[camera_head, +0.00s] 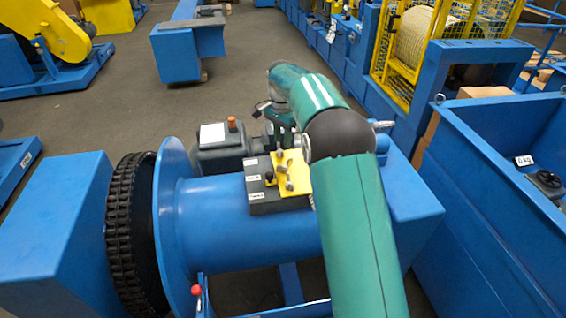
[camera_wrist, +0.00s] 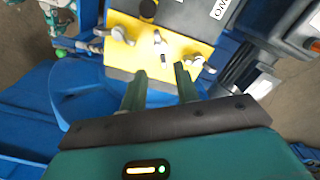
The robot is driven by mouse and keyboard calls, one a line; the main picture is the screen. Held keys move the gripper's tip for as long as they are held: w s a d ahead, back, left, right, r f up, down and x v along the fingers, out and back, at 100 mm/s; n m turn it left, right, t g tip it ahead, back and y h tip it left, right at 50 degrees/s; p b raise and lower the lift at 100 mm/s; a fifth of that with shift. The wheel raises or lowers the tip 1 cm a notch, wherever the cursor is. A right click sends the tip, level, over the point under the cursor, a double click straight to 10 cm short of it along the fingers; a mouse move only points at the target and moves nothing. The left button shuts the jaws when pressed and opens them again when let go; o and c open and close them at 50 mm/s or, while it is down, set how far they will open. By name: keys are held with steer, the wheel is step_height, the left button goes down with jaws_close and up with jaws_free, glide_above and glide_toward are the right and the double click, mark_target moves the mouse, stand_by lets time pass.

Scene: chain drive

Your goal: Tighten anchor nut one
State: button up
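A yellow plate (camera_head: 291,170) sits on a dark grey box (camera_head: 262,194) on top of the large blue drum. It carries several grey metal fittings, which may be the anchor nuts; none is readably marked as one. In the wrist view the yellow plate (camera_wrist: 147,56) shows a left fitting (camera_wrist: 122,35), a middle fitting (camera_wrist: 159,42) and a right fitting (camera_wrist: 193,66). My gripper (camera_wrist: 161,70) is open, its two fingers apart and pointing at the plate's near edge. No fitting is between the fingers. In the head view my gripper (camera_head: 283,132) is partly hidden behind the plate and arm.
A black chain (camera_head: 133,230) wraps a wheel left of the blue drum (camera_head: 247,222). A grey motor (camera_head: 222,148) with an orange knob stands behind the plate. A blue bin (camera_head: 500,205) is at right. Open floor (camera_head: 110,110) lies behind at left.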

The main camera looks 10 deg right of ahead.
mark_target(283, 163)
step_height(283, 163, down, 11)
steer(key=shift+s+f, duration=0.1)
stand_by(0.3)
steer(key=c, duration=0.6)
steer(key=shift+c, duration=0.2)
steer(key=shift+m, duration=0.4)
steer(key=shift+w+m, duration=0.15)
steer(key=shift+m, duration=1.25)
steer(key=shift+w+m, duration=0.1)
steer(key=shift+m, duration=1.3)
